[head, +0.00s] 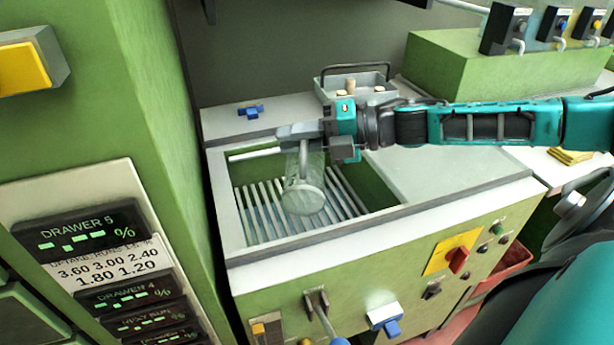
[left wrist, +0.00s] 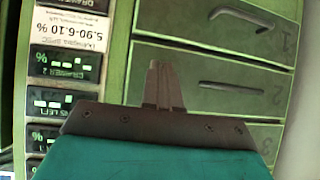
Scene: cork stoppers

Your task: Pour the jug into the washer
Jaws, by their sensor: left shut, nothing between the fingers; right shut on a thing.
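The washer (head: 385,228) is a green cabinet with a pale top and an open bay with white slats (head: 262,212). My right gripper (head: 302,131) is over the far side of the bay, shut on a clear jug (head: 312,166). The jug hangs below the fingers, over the slats, with a pale round end (head: 302,198) toward me. I cannot tell its exact tilt or whether anything is in it. My left gripper (left wrist: 163,84) is shut and empty in the left wrist view, in front of green drawers.
A grey tray (head: 330,84) with a handle and several corks stands behind the bay. A blue clip-like piece (head: 249,111) lies on the far-left ledge. A tall green cabinet (head: 95,100) borders the left. A flat grey panel (head: 450,178) is right of the bay.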

